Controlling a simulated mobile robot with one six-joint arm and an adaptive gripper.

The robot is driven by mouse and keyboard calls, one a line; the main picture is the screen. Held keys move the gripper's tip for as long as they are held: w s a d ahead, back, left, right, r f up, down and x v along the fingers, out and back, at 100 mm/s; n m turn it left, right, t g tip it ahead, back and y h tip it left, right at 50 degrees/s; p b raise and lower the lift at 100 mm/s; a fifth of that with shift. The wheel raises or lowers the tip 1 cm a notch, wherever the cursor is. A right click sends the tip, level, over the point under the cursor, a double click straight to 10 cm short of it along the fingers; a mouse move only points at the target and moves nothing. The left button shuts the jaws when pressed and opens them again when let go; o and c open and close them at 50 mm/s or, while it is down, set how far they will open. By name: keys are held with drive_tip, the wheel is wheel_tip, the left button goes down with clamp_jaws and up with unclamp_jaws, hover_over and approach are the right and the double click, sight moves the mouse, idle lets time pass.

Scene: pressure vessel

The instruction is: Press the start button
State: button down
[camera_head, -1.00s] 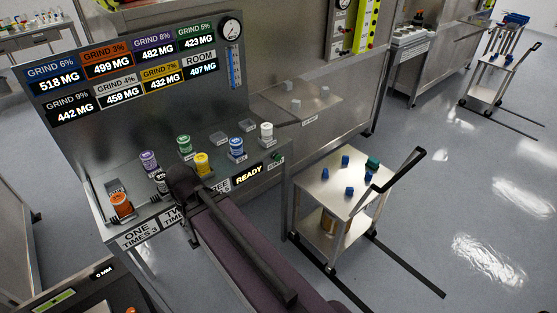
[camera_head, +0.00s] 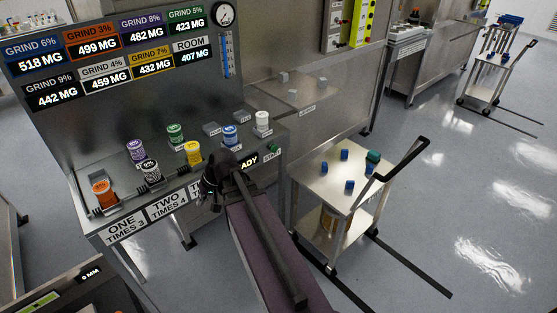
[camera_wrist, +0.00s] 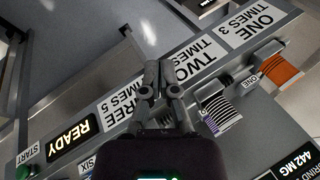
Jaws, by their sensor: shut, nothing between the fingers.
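The start button (camera_head: 274,149) is a small green button at the right end of the bench's front panel. It also shows in the wrist view at the lower left (camera_wrist: 24,172), beside the START label (camera_wrist: 36,155). My gripper (camera_head: 212,192) is in front of the panel, to the left of the button and apart from it. In the wrist view its fingertips (camera_wrist: 155,72) are together and empty, over the label strip near the TWO and THREE labels. My arm covers part of the READY display (camera_head: 248,162) in the head view; the wrist view shows it whole (camera_wrist: 70,136).
Jars stand on the bench, including orange (camera_head: 103,195), yellow (camera_head: 193,153) and blue (camera_head: 230,136) ones. A trolley (camera_head: 338,185) with several blue pieces stands to the right. A backboard with weight displays (camera_head: 100,65) rises behind the jars.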

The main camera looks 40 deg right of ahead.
drive_tip(key=w+d+f+m+t+y+b, duration=0.1)
drive_tip(key=w+d+f+m+t+b, duration=0.25)
drive_tip(key=d+b, duration=0.45)
drive_tip(key=m+t+h+b, duration=0.5)
drive_tip(key=m+t+b, duration=0.6)
drive_tip(key=b, duration=0.5)
approach(275, 150)
drive_tip(key=s, duration=0.6)
drive_tip(key=shift+s, duration=0.15)
drive_tip(key=shift+a, duration=0.1)
drive_tip(key=w, duration=1.4)
drive_tip(key=shift+w, duration=0.1)
